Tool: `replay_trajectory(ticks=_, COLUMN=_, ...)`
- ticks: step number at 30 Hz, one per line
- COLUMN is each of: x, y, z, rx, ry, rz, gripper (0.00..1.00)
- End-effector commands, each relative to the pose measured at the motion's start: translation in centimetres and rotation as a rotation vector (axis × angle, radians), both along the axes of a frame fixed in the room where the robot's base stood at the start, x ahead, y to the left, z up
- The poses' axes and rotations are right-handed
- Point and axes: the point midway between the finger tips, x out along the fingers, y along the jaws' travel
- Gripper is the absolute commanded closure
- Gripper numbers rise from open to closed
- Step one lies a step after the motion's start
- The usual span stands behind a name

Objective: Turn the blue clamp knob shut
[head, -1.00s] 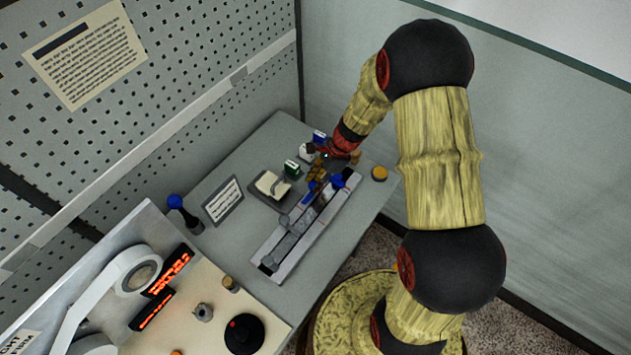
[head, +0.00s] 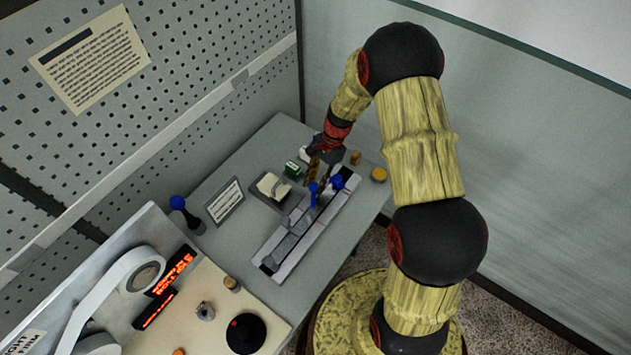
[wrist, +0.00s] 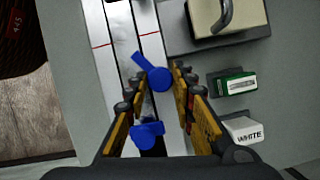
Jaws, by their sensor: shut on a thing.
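The blue clamp knob (wrist: 159,79), with a flat wing pointing up-left, sits on a long metal rail (wrist: 118,48) in the wrist view. My gripper (wrist: 158,72) has its two yellow fingers on either side of this knob, shut on it. A second blue knob (wrist: 148,130) lies closer to my palm on the same rail, between the fingers. In the head view the two blue knobs (head: 313,190) and (head: 337,182) stand at the far end of the rail (head: 290,245). My gripper (head: 314,172) comes down there from the back, its fingertips partly hidden.
A cream block with a handle (head: 270,188), a green box (head: 292,168) and a white-labelled box (wrist: 246,131) stand beside the rail. A sign (head: 226,203) and a blue-topped post (head: 180,205) are left. A cork (head: 355,157) and an orange disc (head: 379,175) sit right.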

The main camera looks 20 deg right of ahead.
Motion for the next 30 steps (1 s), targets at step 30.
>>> replay_trajectory(ticks=30, x=0.56, y=0.53, z=0.04, rx=-0.001, ry=-0.004, rz=0.874, gripper=1.00)
